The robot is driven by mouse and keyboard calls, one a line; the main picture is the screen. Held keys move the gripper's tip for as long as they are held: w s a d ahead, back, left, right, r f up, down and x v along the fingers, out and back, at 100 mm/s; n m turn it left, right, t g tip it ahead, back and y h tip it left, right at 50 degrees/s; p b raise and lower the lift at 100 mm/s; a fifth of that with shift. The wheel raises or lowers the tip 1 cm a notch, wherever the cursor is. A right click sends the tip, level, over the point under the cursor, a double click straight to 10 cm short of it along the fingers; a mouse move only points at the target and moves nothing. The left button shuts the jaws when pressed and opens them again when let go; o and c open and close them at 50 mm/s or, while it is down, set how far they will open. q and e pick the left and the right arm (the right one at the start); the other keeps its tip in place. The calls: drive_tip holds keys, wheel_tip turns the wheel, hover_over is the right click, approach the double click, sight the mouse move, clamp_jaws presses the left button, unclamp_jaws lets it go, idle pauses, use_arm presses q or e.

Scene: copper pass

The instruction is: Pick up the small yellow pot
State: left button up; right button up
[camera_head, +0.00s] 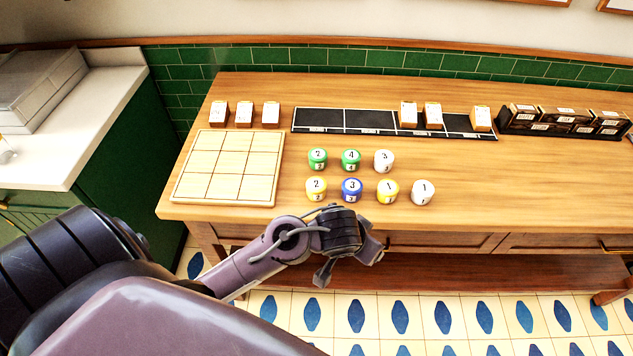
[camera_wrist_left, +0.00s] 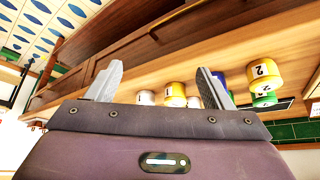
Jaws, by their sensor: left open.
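Two yellow pots stand on the wooden table in the head view: one marked 2 (camera_head: 316,188) at the front row's left end, one marked 1 (camera_head: 387,192) further right. They look close in size. In the left wrist view the pot marked 2 (camera_wrist_left: 262,72) is at the right and the other yellow pot (camera_wrist_left: 175,94) near the middle. My left gripper (camera_head: 350,262) is open and empty, in front of the table's front edge and below the pots. Its two fingers (camera_wrist_left: 160,80) stand apart in the wrist view. My right gripper is out of view.
A blue pot (camera_head: 352,190) stands between the yellow pots, with a white pot (camera_head: 422,193) at the right. Two green pots and a white pot (camera_head: 384,161) form the back row. A wooden grid board (camera_head: 227,168) lies left, a black strip (camera_head: 372,121) behind.

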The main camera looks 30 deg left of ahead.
sight(316, 185)
use_arm(q)
drive_tip(key=w+a+n, duration=0.1)
drive_tip(key=w+a, duration=0.2)
drive_tip(key=w+a+n+y, duration=0.1)
drive_tip(key=w+a+n, duration=0.1)
drive_tip(key=w+a, duration=0.1)
drive_tip(key=w+a+n, duration=0.1)
drive_tip(key=w+a, duration=0.2)
drive_tip(key=a, duration=0.1)
drive_tip(key=shift+a+g+y, duration=0.3)
drive_tip(key=shift+a+y, duration=0.1)
drive_tip(key=a+n, duration=0.1)
drive_tip(key=a, duration=0.1)
drive_tip(key=a+n, duration=0.1)
drive_tip(key=a, duration=0.2)
drive_tip(key=a+r+n+g+y, duration=0.1)
drive_tip(key=a, duration=0.1)
drive_tip(key=shift+a, duration=0.15)
drive_tip(key=shift+w+a+f+n, duration=0.15)
drive_tip(key=shift+a+f+n, duration=0.25)
drive_tip(key=shift+f, duration=0.3)
drive_tip(key=x, duration=0.2)
drive_tip(key=d+x, duration=0.1)
drive_tip(key=x, duration=0.2)
drive_tip(key=shift+f, duration=0.15)
drive_tip(key=shift+w+a+f, duration=0.1)
drive_tip(key=shift+w+f, duration=0.05)
drive_tip(key=shift+f, duration=0.4)
drive_tip(key=c, duration=1.1)
drive_tip(key=shift+c, duration=0.2)
